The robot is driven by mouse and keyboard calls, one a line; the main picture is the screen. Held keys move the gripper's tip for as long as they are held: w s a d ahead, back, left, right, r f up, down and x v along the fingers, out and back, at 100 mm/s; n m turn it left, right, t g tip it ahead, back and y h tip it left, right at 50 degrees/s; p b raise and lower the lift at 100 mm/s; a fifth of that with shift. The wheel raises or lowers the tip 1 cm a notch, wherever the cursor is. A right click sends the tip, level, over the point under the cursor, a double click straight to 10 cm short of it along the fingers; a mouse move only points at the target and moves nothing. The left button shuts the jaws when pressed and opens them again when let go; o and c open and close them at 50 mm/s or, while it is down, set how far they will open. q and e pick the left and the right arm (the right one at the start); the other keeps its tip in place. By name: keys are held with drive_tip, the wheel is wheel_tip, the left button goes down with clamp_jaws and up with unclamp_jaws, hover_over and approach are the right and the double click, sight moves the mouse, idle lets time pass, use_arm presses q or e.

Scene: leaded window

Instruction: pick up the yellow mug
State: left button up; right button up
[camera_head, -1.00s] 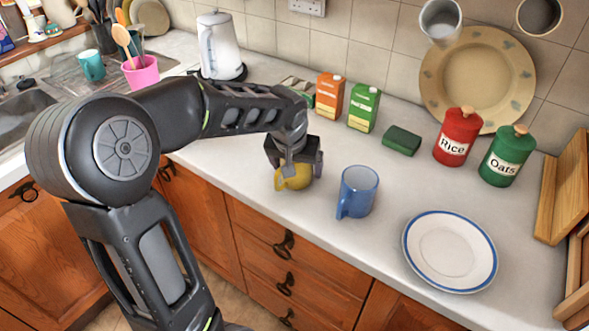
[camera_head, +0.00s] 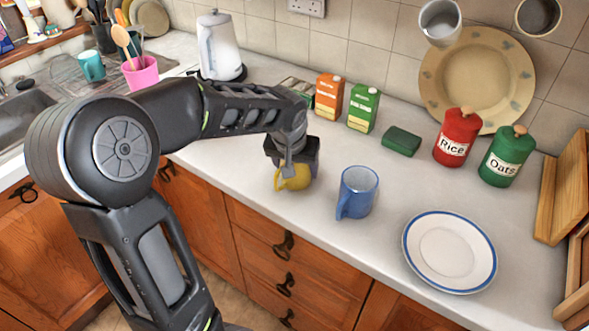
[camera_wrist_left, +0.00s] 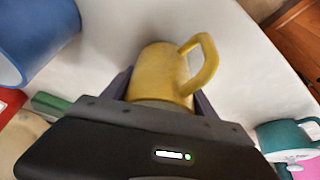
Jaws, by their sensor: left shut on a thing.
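The yellow mug (camera_head: 295,178) is on the white counter near its front edge, left of the blue mug. My left gripper (camera_head: 291,165) reaches down over it and is shut on it. In the left wrist view the yellow mug (camera_wrist_left: 163,72) sits between the two fingers of my left gripper (camera_wrist_left: 160,90), with its handle out to the upper right. The gripper hides the mug's upper part in the head view. I cannot tell whether the mug's base touches the counter. My right gripper is not in view.
A blue mug (camera_head: 358,192) stands close on the right, and a white plate with a blue rim (camera_head: 450,251) lies further right. Orange (camera_head: 329,96) and green (camera_head: 363,108) cartons, a green sponge (camera_head: 401,141), and red (camera_head: 457,137) and green (camera_head: 507,155) canisters stand behind.

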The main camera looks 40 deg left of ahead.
use_arm(q)
wheel_tip(320, 180, up, 10)
drive_tip(key=shift+b, duration=0.3)
idle(1.1)
